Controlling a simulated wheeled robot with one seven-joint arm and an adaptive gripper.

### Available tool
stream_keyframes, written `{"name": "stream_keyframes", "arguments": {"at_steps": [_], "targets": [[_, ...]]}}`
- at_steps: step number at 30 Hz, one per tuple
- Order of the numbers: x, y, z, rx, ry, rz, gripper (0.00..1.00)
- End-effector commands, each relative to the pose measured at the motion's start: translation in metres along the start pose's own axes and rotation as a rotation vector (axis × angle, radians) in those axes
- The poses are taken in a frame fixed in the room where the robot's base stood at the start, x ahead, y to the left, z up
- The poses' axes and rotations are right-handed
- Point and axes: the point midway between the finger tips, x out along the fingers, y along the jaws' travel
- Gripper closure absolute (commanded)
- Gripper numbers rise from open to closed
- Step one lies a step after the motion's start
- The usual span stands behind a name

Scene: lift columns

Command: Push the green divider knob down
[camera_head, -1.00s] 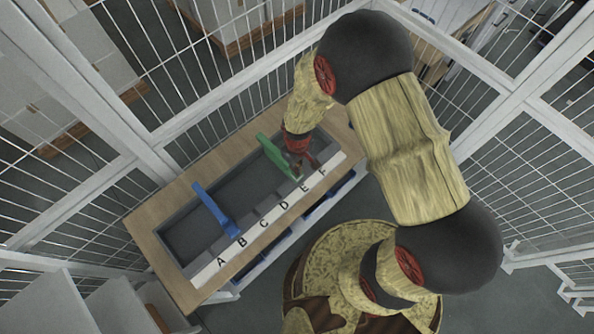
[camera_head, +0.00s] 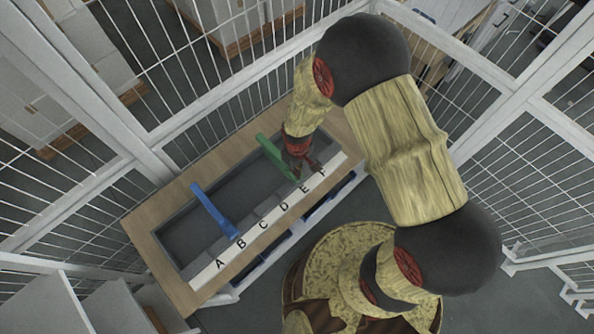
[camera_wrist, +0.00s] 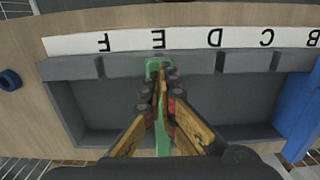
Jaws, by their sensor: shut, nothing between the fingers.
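The green divider (camera_head: 274,155) spans the grey recessed tray (camera_head: 172,238) near the letter E. In the wrist view the green divider (camera_wrist: 162,138) runs under my gripper, and its knob end (camera_wrist: 153,65) shows at the tray edge below the E label. My gripper (camera_wrist: 162,72) is shut and empty, with its fingertips right at the knob; I cannot tell whether they touch it. In the head view my gripper (camera_head: 307,172) is over the front end of the green divider and partly hides it.
A blue divider (camera_head: 213,210) stands to the left near B; it also shows in the wrist view (camera_wrist: 298,105). A white strip lettered A to F (camera_head: 262,229) runs along the front of the wooden table (camera_head: 143,225). White mesh fencing (camera_head: 215,95) surrounds the table.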

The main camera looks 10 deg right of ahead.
Motion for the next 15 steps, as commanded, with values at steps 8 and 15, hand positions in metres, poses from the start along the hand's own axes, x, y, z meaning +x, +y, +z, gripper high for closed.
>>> {"name": "stream_keyframes", "arguments": {"at_steps": [8,15], "targets": [[-0.017,0.000,0.000,0.000,-0.001,0.000,1.00],[-0.039,0.000,-0.001,0.000,0.001,0.000,1.00]]}}
